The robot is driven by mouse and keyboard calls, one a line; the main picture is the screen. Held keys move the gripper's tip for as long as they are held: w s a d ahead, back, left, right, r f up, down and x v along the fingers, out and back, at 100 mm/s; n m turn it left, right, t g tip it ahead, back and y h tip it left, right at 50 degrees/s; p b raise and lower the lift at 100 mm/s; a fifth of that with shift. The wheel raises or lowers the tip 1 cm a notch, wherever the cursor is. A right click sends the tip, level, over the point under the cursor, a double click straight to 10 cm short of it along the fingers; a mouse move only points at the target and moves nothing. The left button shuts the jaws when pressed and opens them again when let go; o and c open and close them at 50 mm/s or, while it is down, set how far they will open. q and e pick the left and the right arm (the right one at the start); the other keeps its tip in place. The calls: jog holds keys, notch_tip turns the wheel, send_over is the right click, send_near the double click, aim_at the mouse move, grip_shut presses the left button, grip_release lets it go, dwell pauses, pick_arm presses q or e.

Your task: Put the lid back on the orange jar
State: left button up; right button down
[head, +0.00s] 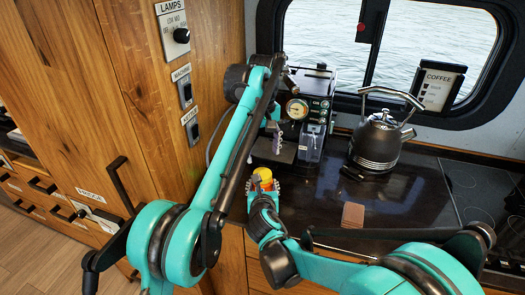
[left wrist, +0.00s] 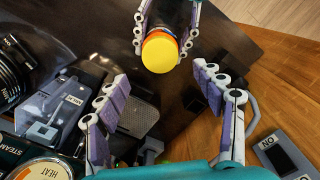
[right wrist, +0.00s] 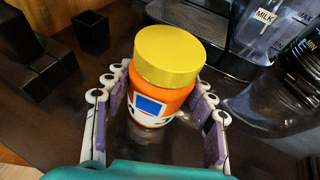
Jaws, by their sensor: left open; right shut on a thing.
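The orange jar (right wrist: 165,101) has a white and blue label, and its yellow lid (right wrist: 168,55) sits level on its mouth. In the head view the lid (head: 263,174) shows just above my right gripper (head: 265,188). My right gripper (right wrist: 160,105) is shut on the jar's body, one finger on each side. I cannot tell whether the jar's base touches the counter. My left gripper (head: 275,138) is open and empty beyond the jar, near the coffee machine. In the left wrist view the lid (left wrist: 160,52) is just beyond the open fingertips (left wrist: 160,78), apart from them.
The coffee machine (head: 307,100) stands behind the jar, with a milk container (head: 311,147) at its front. A dark kettle (head: 376,142) stands to the right. A small brown block (head: 353,215) lies near the front edge. The dark counter (head: 405,190) is clear right of it.

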aim_at(263, 173)
pick_arm(q)
jog(key=shift+f, duration=0.1)
jog(key=shift+f, duration=3.95)
jog(key=c, duration=1.2)
jog(key=m, duration=0.5)
jog(key=o, duration=1.4)
jog(key=shift+c, duration=0.2)
